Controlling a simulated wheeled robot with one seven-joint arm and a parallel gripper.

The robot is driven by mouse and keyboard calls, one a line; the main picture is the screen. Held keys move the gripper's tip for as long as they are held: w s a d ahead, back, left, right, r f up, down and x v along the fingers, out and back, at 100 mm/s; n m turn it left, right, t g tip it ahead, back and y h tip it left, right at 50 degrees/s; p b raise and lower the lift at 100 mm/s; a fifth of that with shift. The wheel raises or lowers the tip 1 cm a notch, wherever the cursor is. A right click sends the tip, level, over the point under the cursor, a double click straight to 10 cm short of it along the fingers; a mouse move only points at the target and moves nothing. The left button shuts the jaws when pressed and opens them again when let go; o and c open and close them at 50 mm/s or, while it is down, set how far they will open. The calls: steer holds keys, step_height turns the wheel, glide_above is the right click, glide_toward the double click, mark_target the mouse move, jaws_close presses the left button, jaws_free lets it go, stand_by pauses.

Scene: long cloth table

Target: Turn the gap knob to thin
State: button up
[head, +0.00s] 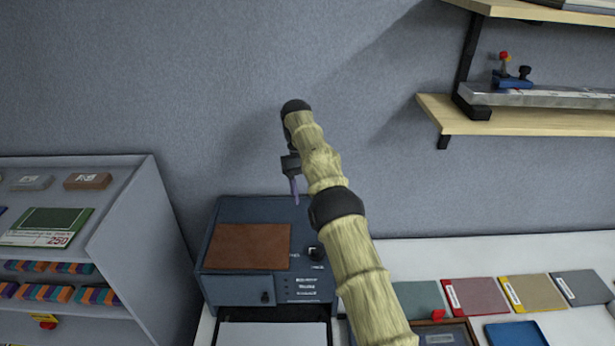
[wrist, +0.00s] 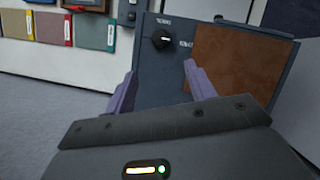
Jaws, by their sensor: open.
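The blue-grey machine (head: 222,262) stands on the table and has a brown panel on its top. A round black knob (head: 314,252) sits right of that panel, partly behind my arm. In the wrist view the knob (wrist: 161,40) shows a white pointer mark toward the right, with small labels that I cannot read surely. My gripper (head: 293,188) is above the machine, apart from the knob. In the wrist view my gripper (wrist: 160,70) has its two purple fingers spread and empty, with the knob seen just beyond the gap between them.
A second small knob (head: 266,297) is on the machine's front. A grey shelf rack (head: 130,205) with goods stands left. Coloured folders (head: 474,298) and a blue tray (head: 515,334) lie right. A wooden wall shelf (head: 545,118) is at upper right.

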steer(key=shift+w+a+r+p, duration=0.1)
steer(key=shift+w+r+p, duration=0.1)
steer(key=shift+r+p, duration=0.7)
steer(key=shift+f+p, duration=0.2)
steer(key=shift+p, duration=0.1)
steer(key=shift+f, duration=0.1)
steer(key=s+d+f+m+t+y+b, duration=0.1)
steer(key=s+d+f+m+t+b, duration=0.15)
steer(key=s+d+f+b, duration=0.45)
steer(key=s+d+f+t+b, duration=0.1)
steer(key=s+d+f+b, duration=0.1)
steer(key=s, duration=0.6)
steer(key=s+d+f+m+t+b, duration=0.1)
steer(key=s+d+f+b, duration=0.2)
steer(key=s, duration=0.5)
steer(key=s+d+f+m+t+b, duration=0.1)
steer(key=s+d+f+t+b, duration=0.1)
steer(key=s, duration=0.6)
steer(key=shift+d+f+y+b, duration=0.25)
steer(key=shift+d+y+b, duration=0.1)
steer(key=shift+b, duration=0.3)
